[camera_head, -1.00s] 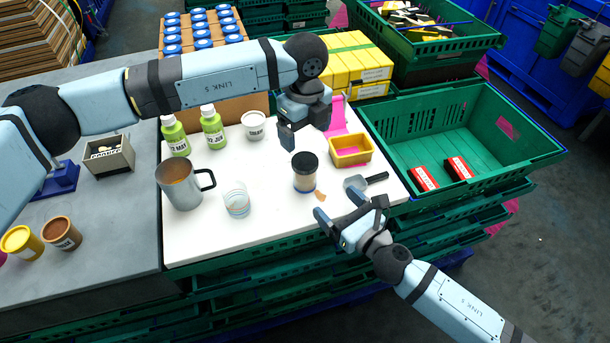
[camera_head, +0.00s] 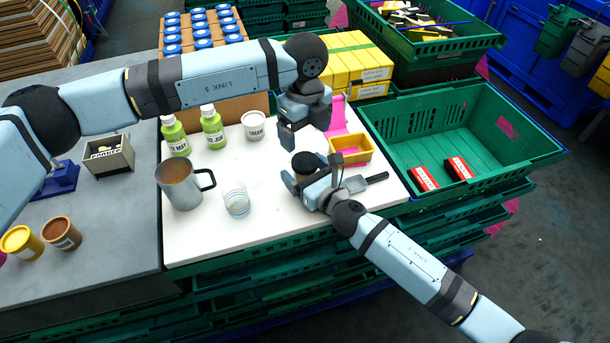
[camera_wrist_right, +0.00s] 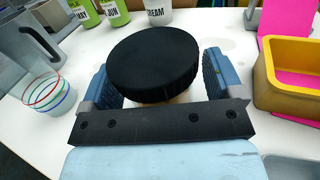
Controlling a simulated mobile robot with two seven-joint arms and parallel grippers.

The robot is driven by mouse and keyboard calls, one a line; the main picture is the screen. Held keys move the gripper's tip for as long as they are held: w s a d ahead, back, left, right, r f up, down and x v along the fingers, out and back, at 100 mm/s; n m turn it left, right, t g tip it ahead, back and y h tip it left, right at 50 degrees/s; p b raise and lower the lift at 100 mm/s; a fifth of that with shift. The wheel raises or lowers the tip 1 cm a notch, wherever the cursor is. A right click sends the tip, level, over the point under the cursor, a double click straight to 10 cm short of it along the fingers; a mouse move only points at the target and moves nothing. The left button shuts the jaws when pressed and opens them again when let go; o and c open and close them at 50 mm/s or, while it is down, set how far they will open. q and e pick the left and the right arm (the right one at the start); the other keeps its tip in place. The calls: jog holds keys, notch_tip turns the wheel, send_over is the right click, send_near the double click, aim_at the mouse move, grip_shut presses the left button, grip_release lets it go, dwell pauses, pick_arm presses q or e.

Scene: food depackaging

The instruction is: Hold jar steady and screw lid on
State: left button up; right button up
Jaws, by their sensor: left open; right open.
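The jar with its black lid (camera_head: 305,161) stands on the white board, partly hidden by my right gripper in the head view. In the right wrist view the black lid (camera_wrist_right: 154,62) fills the middle, with only a little of the jar showing below it. My right gripper (camera_head: 303,182) is open, with its fingers on either side of the jar; I cannot tell whether they touch it. The right wrist view also shows the two blue fingers (camera_wrist_right: 155,80) flanking the lid. My left gripper (camera_head: 303,137) is open and empty above and behind the jar.
The white board (camera_head: 245,245) also holds a grey mug (camera_head: 180,187), a glass with bands (camera_head: 237,203), a cream tub (camera_head: 253,125) and green bottles (camera_head: 213,132). A yellow tray (camera_head: 351,156) sits close right of the jar. A green crate (camera_head: 455,110) stands further right.

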aim_at(305, 160)
grip_shut()
pick_arm(q)
jog(key=shift+s+d, duration=0.15)
jog(key=shift+d, duration=0.05)
jog(key=shift+a, duration=0.2)
jog(key=shift+f, duration=0.1)
dwell(0.3)
jog(key=shift+f, duration=3.95)
jog(key=shift+c, duration=0.4)
